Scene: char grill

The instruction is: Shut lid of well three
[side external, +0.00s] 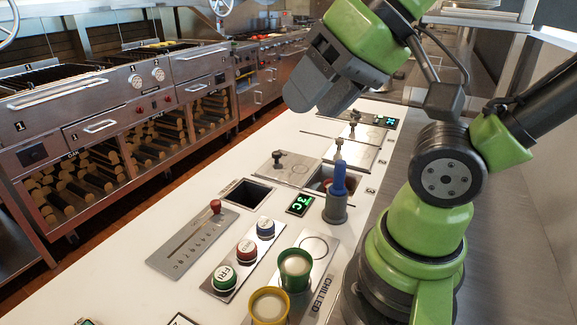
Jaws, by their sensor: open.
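My gripper (303,100) is a grey block-like end on a green arm. It hangs above the far part of the white counter, tilted down to the left, and holds nothing that I can see. Under it are steel lids with upright knobs: a near-left lid (298,172) with a black knob, a middle lid (360,158) with a tan knob, and a far lid (372,133) with a dark knob. An open dark well (247,192) lies beside the near-left lid. Another open well (320,179) lies before the middle lid. I cannot read which is well three.
A grey holder (335,211) with a blue-handled tool stands close to the wells. Nearer are a green display (300,205), a slider panel (182,247), coloured buttons (224,276), and green (295,277) and yellow (269,308) cups. Grills stand across the aisle.

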